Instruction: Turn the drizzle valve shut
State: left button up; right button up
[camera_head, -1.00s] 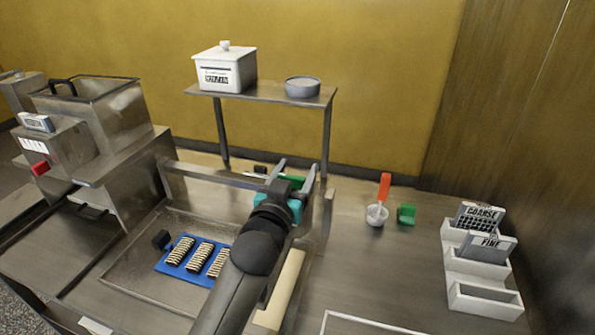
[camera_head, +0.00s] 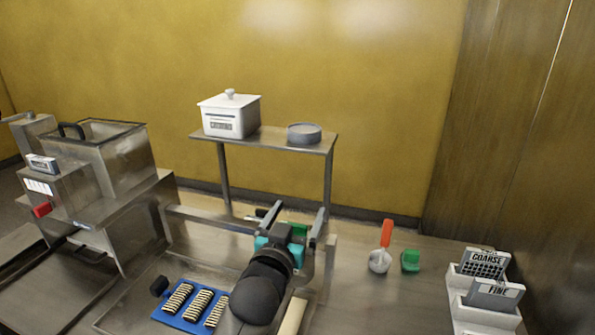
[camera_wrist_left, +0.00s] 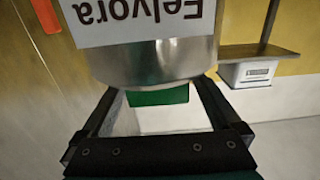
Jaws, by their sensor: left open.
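My left gripper (camera_head: 296,214) is open, its two fingers pointing toward the back wall beside the shelf's right leg. A green part (camera_head: 298,229) shows between the fingers in the head view. In the left wrist view, which is upside down, a green block (camera_wrist_left: 158,96) appears between the open fingers (camera_wrist_left: 158,88), against a metal cylinder (camera_wrist_left: 150,62) with a "Felvora" label. I cannot tell whether the fingers touch the block. None of these is clearly marked as the drizzle valve, and the gripper hides much of this spot. My right gripper is out of view.
A shelf (camera_head: 270,139) carries a white lidded box (camera_head: 230,118) and a grey round dish (camera_head: 304,133). An orange-handled tool (camera_head: 386,234) and a green block (camera_head: 410,261) stand to the right. A blue tray (camera_head: 172,316) of striped bars lies left of my arm. A white rack (camera_head: 480,316) holds COARSE and FINE plates.

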pick_arm(q)
notch_tip(320, 180, up, 19)
jog(key=p, duration=0.3)
jog(key=shift+s, duration=0.1)
